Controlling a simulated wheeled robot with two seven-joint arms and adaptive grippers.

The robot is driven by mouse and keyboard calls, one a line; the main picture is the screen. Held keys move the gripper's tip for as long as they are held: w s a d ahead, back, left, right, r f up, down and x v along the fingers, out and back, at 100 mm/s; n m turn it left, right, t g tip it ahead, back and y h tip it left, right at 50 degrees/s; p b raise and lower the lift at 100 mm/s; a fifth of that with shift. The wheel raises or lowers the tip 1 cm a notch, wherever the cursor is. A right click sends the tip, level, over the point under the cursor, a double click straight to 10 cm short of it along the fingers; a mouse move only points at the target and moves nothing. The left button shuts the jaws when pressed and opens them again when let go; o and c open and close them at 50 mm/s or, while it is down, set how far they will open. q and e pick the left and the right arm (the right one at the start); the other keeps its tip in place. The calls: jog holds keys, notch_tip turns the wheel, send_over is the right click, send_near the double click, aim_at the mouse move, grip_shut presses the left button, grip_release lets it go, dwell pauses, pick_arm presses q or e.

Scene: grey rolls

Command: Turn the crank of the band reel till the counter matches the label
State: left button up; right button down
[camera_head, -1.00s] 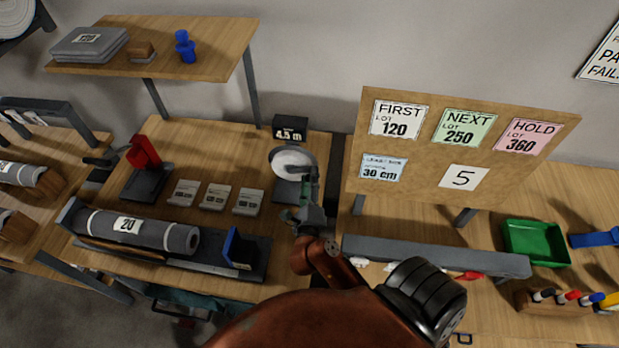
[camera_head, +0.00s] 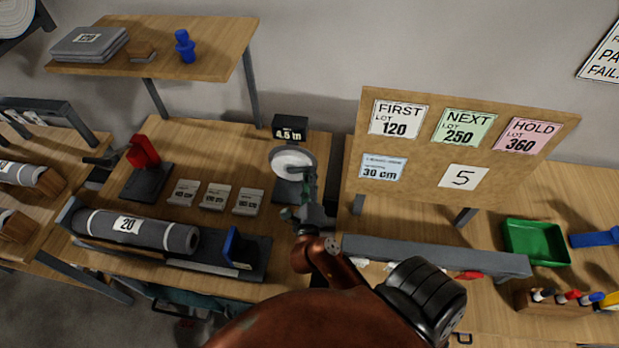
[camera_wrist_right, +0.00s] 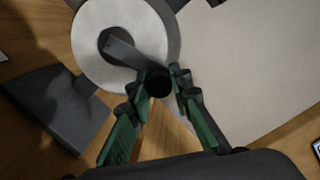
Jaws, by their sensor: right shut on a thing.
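The band reel (camera_head: 287,159) is a white disc with a grey rim on a dark stand, at the middle of the bench. Its black counter (camera_head: 290,127) stands behind it and reads 4.5 m. The dark crank arm (camera_wrist_right: 135,56) runs from the hub to a round black crank knob (camera_wrist_right: 158,84) in the right wrist view. My right gripper (camera_head: 309,180) reaches in over the reel's near right side. Its green-padded fingers are shut on the knob, one on each side (camera_wrist_right: 160,92). My left gripper is out of view.
A board at right carries lot cards, a blue 30 cm card (camera_head: 382,167) and a white 5 card (camera_head: 463,177). A grey roll (camera_head: 150,230) marked 20 lies front left. Small grey blocks (camera_head: 215,197) and a red-topped stand (camera_head: 145,152) sit left of the reel.

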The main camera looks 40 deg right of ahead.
jog(key=shift+f, duration=0.15)
jog(key=shift+s+f+m+b, duration=0.15)
jog(key=shift+f+m, duration=0.35)
jog(key=shift+m, duration=0.25)
jog(key=shift+f+m+b, duration=0.15)
jog(key=shift+f+m, duration=0.3)
jog(key=shift+m, duration=0.3)
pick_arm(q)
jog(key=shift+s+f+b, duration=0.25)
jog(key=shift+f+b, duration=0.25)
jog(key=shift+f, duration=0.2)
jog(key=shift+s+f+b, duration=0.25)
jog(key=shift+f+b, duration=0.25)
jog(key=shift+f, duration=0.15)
pick_arm(e)
jog(key=shift+f+m+h, duration=0.15)
jog(key=shift+f+m, duration=0.4)
jog(key=shift+m, duration=0.5)
jog(key=shift+f+m+h, duration=0.15)
jog(key=shift+f+m, duration=0.4)
jog(key=shift+m, duration=0.5)
jog(key=c, duration=1.7)
grip_release()
jog(key=shift+c, duration=0.2)
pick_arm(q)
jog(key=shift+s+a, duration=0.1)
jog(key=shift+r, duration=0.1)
pick_arm(e)
jog(key=shift+r, duration=0.15)
